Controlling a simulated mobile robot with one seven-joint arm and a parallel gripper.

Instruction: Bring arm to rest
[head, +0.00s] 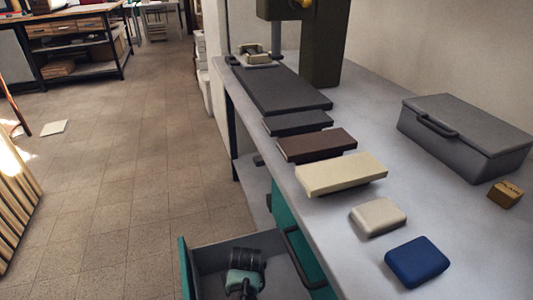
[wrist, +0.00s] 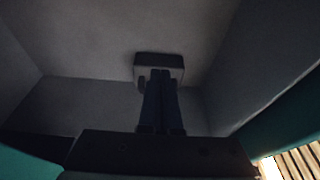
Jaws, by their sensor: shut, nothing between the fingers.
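My gripper (wrist: 160,74) shows in the wrist view as two dark blue fingers side by side, shut with nothing between them. They point down into the open drawer (wrist: 60,110), whose grey floor and walls surround them. A small box (wrist: 142,74), dark on top with a paler side, lies on the drawer floor at the fingertips. The fingers cover part of it, and I cannot tell whether they touch it. In the head view the end of my arm, dark and pale teal, is low inside the drawer (head: 183,270); the fingertips are not clear there.
The drawer stands open under the grey workbench (head: 330,230). On the bench are a blue case (head: 417,262), a beige case (head: 378,217), a cream block (head: 340,174), a brown block (head: 317,145), dark slabs (head: 280,90), a grey lidded box (head: 465,135) and a brass block (head: 505,194).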

